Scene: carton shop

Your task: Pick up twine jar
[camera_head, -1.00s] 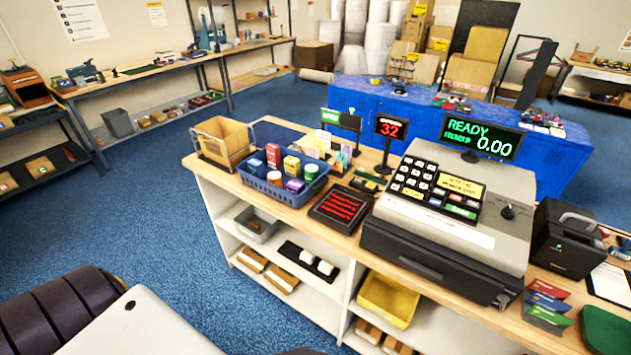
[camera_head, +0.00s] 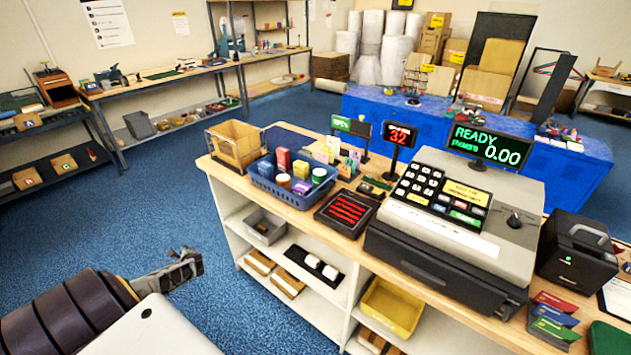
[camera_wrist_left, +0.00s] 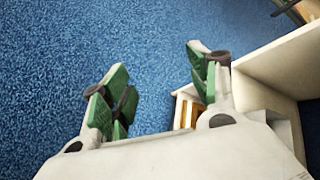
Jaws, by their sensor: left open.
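I cannot pick out a twine jar for certain. Several small jars and boxes stand in a blue basket (camera_head: 290,198) on the counter; a jar with a green lid (camera_head: 319,175) is among them, its contents too small to read. My left gripper (camera_head: 187,266) is left of the counter, below the counter top and apart from it. In the left wrist view its green-padded fingers (camera_wrist_left: 158,78) are spread and empty above the blue floor, with the shelf unit close on the right. My right gripper is in neither view.
The wooden counter top (camera_head: 222,172) carries a cardboard box (camera_head: 238,145), a red-lit pad (camera_head: 346,210) and a large cash register (camera_head: 455,215). Open white shelves below hold a grey bin (camera_head: 264,227) and a yellow bin (camera_head: 391,306). Blue floor (camera_head: 150,215) left of the counter is clear.

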